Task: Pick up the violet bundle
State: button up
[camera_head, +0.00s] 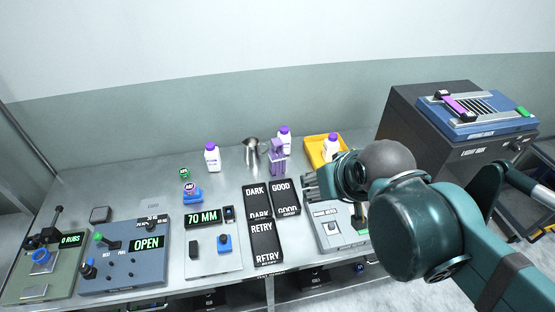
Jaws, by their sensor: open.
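A violet upright item (277,158), which looks like the bundle, stands on the steel table near the middle, behind the black label trays. Its fine shape is too small to tell. Another violet piece with black ends (455,105) lies across the blue fixture on the dark box at the right. My gripper (310,186) is in front and to the right of the upright violet item, apart from it. Its fingers point left, are open and hold nothing that I can see. My arm hides part of the table's right side.
White bottles with purple caps (212,158) stand at the back beside a metal jug (251,148) and a yellow tray (313,143). Black label trays (263,243) and control panels (124,262) fill the front. The back left of the table (130,180) is mostly clear.

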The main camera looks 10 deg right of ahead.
jog(key=n+g+h+p, duration=0.25)
jog(key=n+g, duration=0.25)
jog(key=n, duration=0.9)
send_over(277, 140)
jog(key=s+d, duration=0.2)
jog(key=s, duration=0.8)
notch_tip(277, 140, down, 6)
jog(key=w+f+n, duration=0.1)
jog(key=w+f, duration=0.2)
jog(key=w+a+f+n+g+h, duration=0.1)
jog(key=w+f+n, duration=0.1)
jog(key=w+f, duration=0.1)
jog(key=w+a+f+n+h, duration=0.1)
jog(key=w+f+n, duration=0.1)
jog(key=f, duration=0.3)
jog(key=shift+w+a+f, duration=0.2)
jog(key=shift+w+f, duration=0.05)
jog(key=shift+w, duration=0.35)
jog(key=shift+w+a+f+g, duration=0.1)
jog(key=shift+w+f+g, duration=0.25)
jog(key=shift+f, duration=0.35)
